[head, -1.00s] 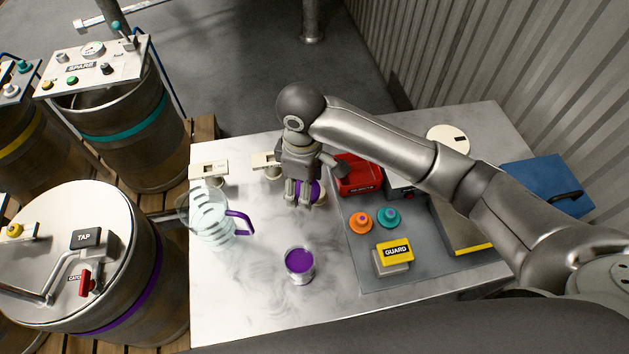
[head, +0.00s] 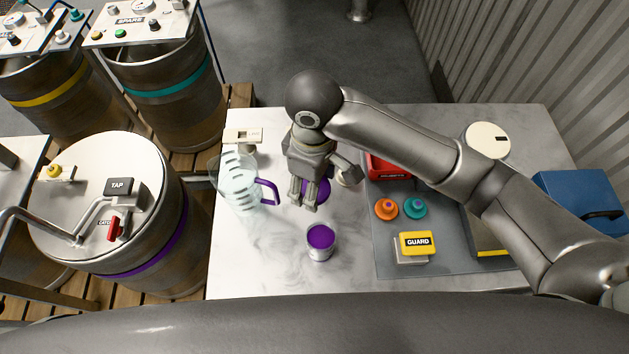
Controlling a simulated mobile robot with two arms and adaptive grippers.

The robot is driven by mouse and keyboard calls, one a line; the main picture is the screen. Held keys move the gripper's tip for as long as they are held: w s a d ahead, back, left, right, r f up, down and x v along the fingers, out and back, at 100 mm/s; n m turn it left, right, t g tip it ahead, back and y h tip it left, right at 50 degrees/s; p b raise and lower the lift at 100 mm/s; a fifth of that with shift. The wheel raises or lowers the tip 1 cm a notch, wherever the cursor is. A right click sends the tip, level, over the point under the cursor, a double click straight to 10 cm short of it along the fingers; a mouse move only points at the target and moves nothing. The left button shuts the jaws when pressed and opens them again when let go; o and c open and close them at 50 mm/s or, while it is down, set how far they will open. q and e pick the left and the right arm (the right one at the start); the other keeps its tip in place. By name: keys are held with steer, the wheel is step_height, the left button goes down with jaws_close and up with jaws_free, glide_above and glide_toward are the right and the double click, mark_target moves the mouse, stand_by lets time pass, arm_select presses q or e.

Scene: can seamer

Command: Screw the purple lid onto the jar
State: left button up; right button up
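The jar (head: 320,251) stands upright on the pale marble worktop, open at the top, with purple contents up near its rim. The purple lid (head: 320,190) is partly hidden by my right gripper (head: 302,203), which points down. The fingers appear shut on the lid's side, and the lid moves along with them. Lid and gripper are behind the jar in the picture, slightly to its left. The exact finger contact is hidden. My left gripper is not in view.
A clear jug (head: 238,190) with a purple handle stands left of the gripper. An orange lid (head: 386,208), a teal lid (head: 415,207) and a yellow GUARD block (head: 417,244) sit on a grey mat to the right.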

steer(key=d+r+m, duration=0.3)
steer(key=d+m, duration=0.3)
steer(key=d, duration=0.3)
steer(key=s+d+r+m, duration=0.1)
steer(key=d+r+m, duration=0.3)
steer(key=d+m, duration=0.2)
steer(key=d, duration=0.2)
steer(key=shift+d+m, duration=0.3)
steer(key=shift+d, duration=0.05)
steer(key=shift+f, duration=0.1)
